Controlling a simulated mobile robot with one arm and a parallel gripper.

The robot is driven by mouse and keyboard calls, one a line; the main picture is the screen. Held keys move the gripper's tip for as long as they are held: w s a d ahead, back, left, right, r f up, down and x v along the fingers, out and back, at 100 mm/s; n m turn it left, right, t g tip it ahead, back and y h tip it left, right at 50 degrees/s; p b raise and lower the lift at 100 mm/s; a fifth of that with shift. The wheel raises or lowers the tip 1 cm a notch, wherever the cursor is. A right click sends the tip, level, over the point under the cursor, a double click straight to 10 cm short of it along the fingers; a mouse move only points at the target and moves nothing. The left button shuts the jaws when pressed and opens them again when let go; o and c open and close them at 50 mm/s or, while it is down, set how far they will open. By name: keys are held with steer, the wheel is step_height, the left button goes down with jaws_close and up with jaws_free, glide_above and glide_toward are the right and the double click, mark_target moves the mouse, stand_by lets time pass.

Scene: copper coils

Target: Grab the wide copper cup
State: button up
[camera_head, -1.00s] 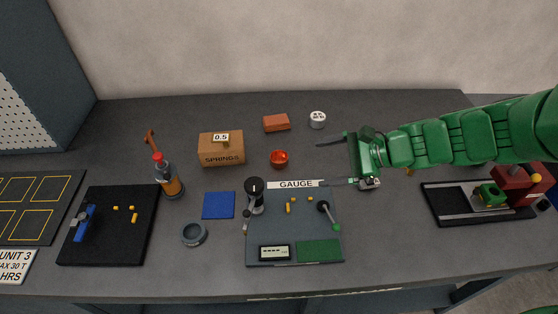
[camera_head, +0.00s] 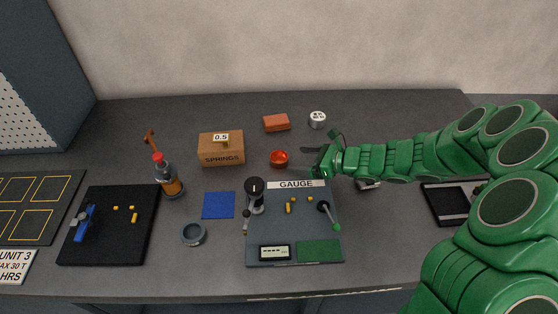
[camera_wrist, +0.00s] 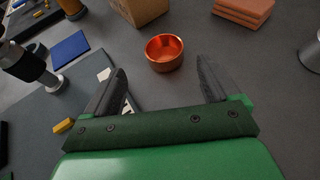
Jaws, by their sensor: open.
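The wide copper cup (camera_head: 279,158) is a low, shiny orange-red bowl standing upright on the grey table, behind the gauge board. In the wrist view the copper cup (camera_wrist: 164,53) lies beyond my fingertips, roughly centred between them. My gripper (camera_head: 298,160) is to the right of the cup in the head view, pointing left at it. Its two dark fingers are spread wide and empty, as the wrist view of my gripper (camera_wrist: 163,80) shows. The fingers do not touch the cup.
A cardboard springs box (camera_head: 222,150) stands left of the cup. An orange-brown brick stack (camera_head: 276,122) and a white-topped round container (camera_head: 317,119) are behind it. The gauge board (camera_head: 292,225) with a black-headed instrument (camera_head: 254,190) is in front. Bare table surrounds the cup.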

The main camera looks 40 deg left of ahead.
mark_target(272, 154)
steer(key=shift+w+x, duration=0.15)
steer(key=shift+x, duration=1.8)
steer(key=shift+w+x, duration=0.15)
steer(key=shift+x, duration=1.8)
steer(key=shift+c, duration=0.3)
steer(key=c, duration=1.1)
steer(key=shift+r, duration=0.1)
steer(key=shift+a+r, duration=0.1)
steer(key=shift+r, duration=0.45)
step_height(272, 154, up, 2)
steer(key=shift+r, duration=0.15)
steer(key=s+d+r, duration=0.8)
steer(key=d+r, duration=0.1)
steer(key=d, duration=0.2)
steer(key=shift+s+r, duration=0.25)
steer(key=shift+s, duration=0.05)
